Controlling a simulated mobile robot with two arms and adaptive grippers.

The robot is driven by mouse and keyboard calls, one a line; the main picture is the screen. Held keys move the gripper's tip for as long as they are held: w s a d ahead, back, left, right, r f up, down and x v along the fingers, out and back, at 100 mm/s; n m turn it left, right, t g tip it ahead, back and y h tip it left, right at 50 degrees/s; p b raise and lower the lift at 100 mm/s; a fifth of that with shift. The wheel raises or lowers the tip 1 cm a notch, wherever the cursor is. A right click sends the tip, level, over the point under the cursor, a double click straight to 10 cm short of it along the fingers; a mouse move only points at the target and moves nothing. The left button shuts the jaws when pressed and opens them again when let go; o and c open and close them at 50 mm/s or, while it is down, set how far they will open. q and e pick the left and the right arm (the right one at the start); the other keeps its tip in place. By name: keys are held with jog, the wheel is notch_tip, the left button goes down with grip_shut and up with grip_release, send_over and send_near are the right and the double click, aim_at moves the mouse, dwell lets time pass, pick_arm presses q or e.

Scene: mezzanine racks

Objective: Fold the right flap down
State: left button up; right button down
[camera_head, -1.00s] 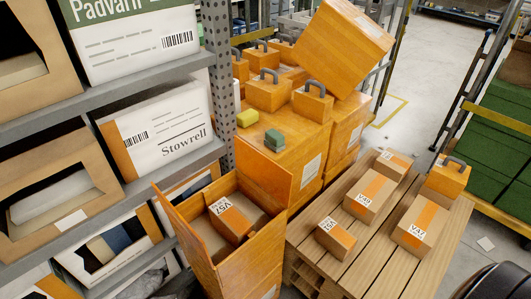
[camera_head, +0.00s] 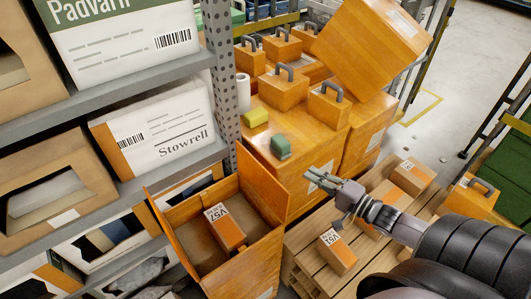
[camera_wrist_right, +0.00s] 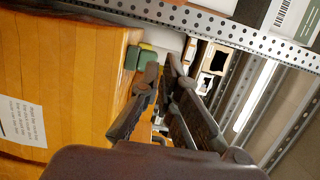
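An open orange carton (camera_head: 250,262) stands at lower centre in the head view, with a V57 packet (camera_head: 226,230) inside. Its right flap (camera_head: 262,183) stands up along the far right edge. Its left flap (camera_head: 172,235) also stands up. My right gripper (camera_head: 320,181) is to the right of the right flap, apart from it, above the pallet area. It is empty, with a narrow gap between its fingers, which also show in the right wrist view (camera_wrist_right: 162,66). My left gripper is out of view.
Large orange boxes (camera_head: 300,140) with a yellow block (camera_head: 255,117) and a green block (camera_head: 280,146) on top stand behind the carton. A grey rack (camera_head: 50,110) is on the left. A wooden pallet (camera_head: 305,240) with small parcels is on the right.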

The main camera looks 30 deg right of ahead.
jog(key=r, duration=0.2)
jog(key=p, duration=0.2)
send_over(260, 180)
jog(key=d, duration=0.4)
jog(key=shift+s+y, duration=0.15)
jog(key=shift+y, duration=0.15)
jog(key=shift+r, duration=0.1)
